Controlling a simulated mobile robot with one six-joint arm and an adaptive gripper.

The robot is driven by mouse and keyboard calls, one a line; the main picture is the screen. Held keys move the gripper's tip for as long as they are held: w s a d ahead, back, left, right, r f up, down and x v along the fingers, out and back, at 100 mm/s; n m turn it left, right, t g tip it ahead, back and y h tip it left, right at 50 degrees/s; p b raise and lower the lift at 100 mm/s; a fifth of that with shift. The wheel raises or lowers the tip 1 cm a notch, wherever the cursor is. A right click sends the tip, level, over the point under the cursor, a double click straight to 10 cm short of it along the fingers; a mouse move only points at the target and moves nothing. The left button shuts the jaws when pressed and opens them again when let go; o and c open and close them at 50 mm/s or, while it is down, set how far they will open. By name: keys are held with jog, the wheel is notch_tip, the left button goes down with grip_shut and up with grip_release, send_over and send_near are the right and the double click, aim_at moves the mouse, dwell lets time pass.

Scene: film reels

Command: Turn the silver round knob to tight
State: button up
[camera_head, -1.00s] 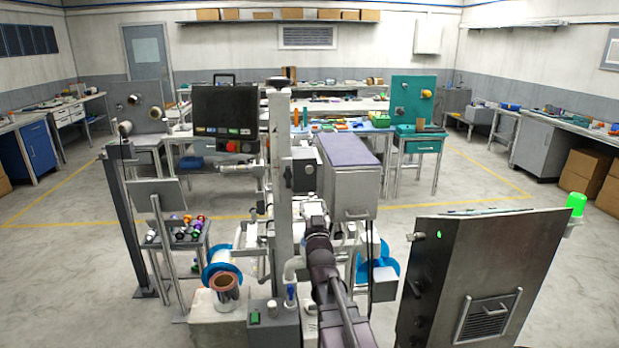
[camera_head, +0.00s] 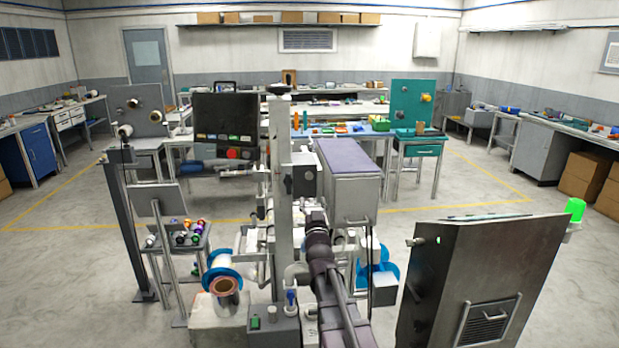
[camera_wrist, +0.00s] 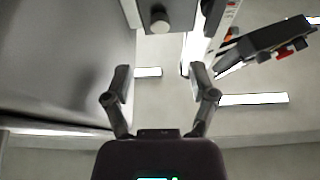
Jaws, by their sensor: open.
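A round silver-grey knob (camera_wrist: 160,20) sits on the face of a dark box (camera_wrist: 168,6) at the top of the wrist view. My gripper (camera_wrist: 158,76) is open and empty, with its two fingers spread below the knob in that picture and apart from it. In the head view, a dark box with a pale face (camera_head: 304,178) is on the upright column, with a small round part on its side. I cannot tell the knob's turned position or read any mark. My gripper is not clearly visible in the head view, where my dark arm fills the lower middle.
A screen panel with a red button (camera_head: 232,153) stands left of the column (camera_head: 280,190). A grey cabinet (camera_head: 348,190) is close on its right. A large dark panel (camera_head: 480,285) stands at lower right. Blue-rimmed reels (camera_head: 222,275) are low left.

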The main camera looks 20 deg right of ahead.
aim_at(309, 177)
jog(key=p+x, duration=0.3)
jog(key=x, duration=0.7)
grip_shut()
